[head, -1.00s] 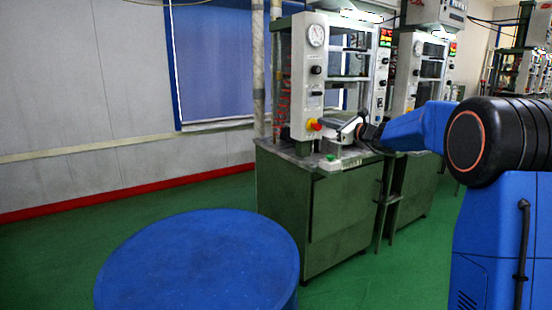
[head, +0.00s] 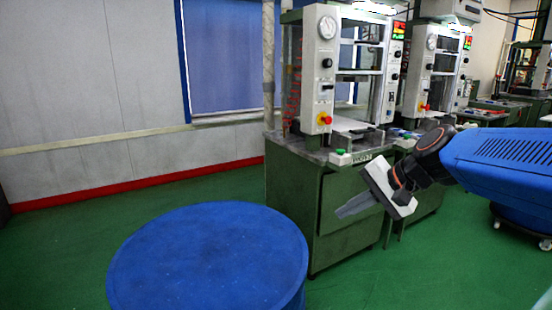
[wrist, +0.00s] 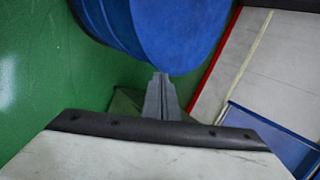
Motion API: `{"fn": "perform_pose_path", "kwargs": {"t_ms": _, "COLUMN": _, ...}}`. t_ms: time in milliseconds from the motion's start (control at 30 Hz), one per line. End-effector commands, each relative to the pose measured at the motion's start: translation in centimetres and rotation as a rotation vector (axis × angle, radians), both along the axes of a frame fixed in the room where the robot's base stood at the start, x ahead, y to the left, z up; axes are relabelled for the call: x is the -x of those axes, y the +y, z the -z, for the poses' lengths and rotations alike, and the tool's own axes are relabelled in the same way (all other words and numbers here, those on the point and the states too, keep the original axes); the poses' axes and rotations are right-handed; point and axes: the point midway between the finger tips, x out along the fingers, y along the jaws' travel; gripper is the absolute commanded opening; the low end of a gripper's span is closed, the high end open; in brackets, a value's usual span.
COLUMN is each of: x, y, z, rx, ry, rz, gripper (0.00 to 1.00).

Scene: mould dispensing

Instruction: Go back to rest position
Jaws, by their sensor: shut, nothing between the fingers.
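My gripper (head: 357,205) is in the right half of the head view, in front of the green press cabinet (head: 345,200). Its grey fingers are together, point down to the left and hold nothing. In the wrist view my gripper (wrist: 162,80) shows as narrow grey closed fingers above the white and black gripper body. The blue arm reaches in from the right edge of the head view.
A round blue drum (head: 205,255) stands at the front left and also shows in the wrist view (wrist: 185,35). Presses (head: 325,75) stand on green cabinets behind my gripper. Green floor (head: 60,255) is open at the left.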

Motion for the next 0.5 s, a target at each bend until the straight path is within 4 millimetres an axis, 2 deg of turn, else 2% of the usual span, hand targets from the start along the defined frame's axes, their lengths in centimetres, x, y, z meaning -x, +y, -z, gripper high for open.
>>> {"fn": "perform_pose_path", "kwargs": {"t_ms": 33, "x": 2.1, "y": -0.5, "z": 0.9, "rx": 0.062, "ry": -0.015, "rz": -0.035, "gripper": 0.00}}
{"fn": "perform_pose_path", "kwargs": {"t_ms": 200, "x": 8.3, "y": -3.1, "z": 4.6, "rx": 0.291, "ry": -0.052, "rz": -0.160, "gripper": 0.00}}
{"fn": "perform_pose_path", "kwargs": {"t_ms": 400, "x": 14.9, "y": -6.8, "z": 8.8, "rx": 0.557, "ry": -0.086, "rz": -0.313, "gripper": 0.00}}
{"fn": "perform_pose_path", "kwargs": {"t_ms": 500, "x": 17.4, "y": -8.6, "z": 10.5, "rx": 0.671, "ry": -0.096, "rz": -0.379, "gripper": 0.00}}
